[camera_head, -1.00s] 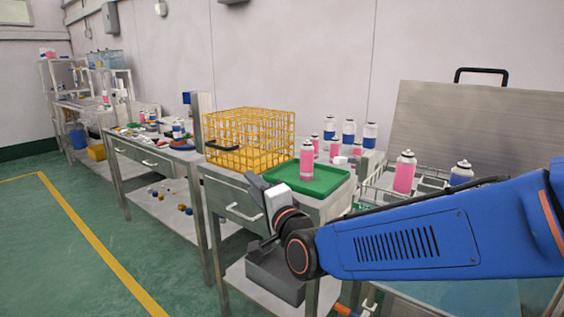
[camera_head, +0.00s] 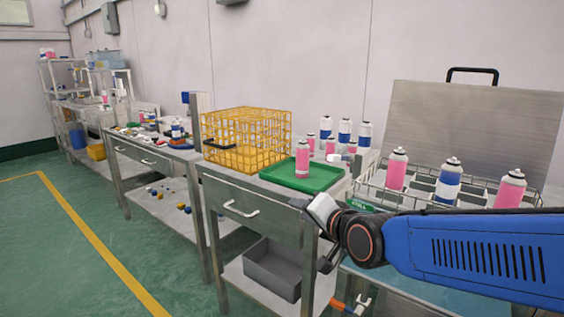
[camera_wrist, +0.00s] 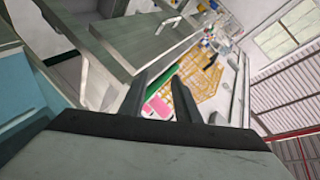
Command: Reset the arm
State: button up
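My gripper shows in the wrist view (camera_wrist: 160,98) with its two dark fingers apart and nothing between them that it holds. A pink can and a green tray edge show beyond the fingers there. In the head view my blue arm reaches in from the right. The gripper's fingers are mostly hidden there, near the front right of the table (camera_head: 272,209). The green tray (camera_head: 270,175) lies on that table with a pink and white can (camera_head: 302,159) upright on it.
A yellow wire basket (camera_head: 248,140) stands left of the tray. Several blue or pink cans (camera_head: 345,131) stand behind it. A wire rack (camera_head: 420,196) at the right holds cans, including a blue one (camera_head: 448,181). A grey bin (camera_head: 273,268) sits on the lower shelf. The green floor at left is clear.

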jog(key=s+d+f+n+g+h, duration=0.3)
jog(key=s+d+f, duration=0.3)
jog(key=s+d, duration=0.6)
jog(key=s+d+f+n+g+h, duration=0.2)
jog(key=s+d+f+g, duration=0.3)
jog(key=s+d, duration=0.6)
jog(key=shift+s+d+f+n+h, duration=0.4)
jog(key=shift+s+f+h, duration=0.1)
jog(key=shift+h, duration=0.2)
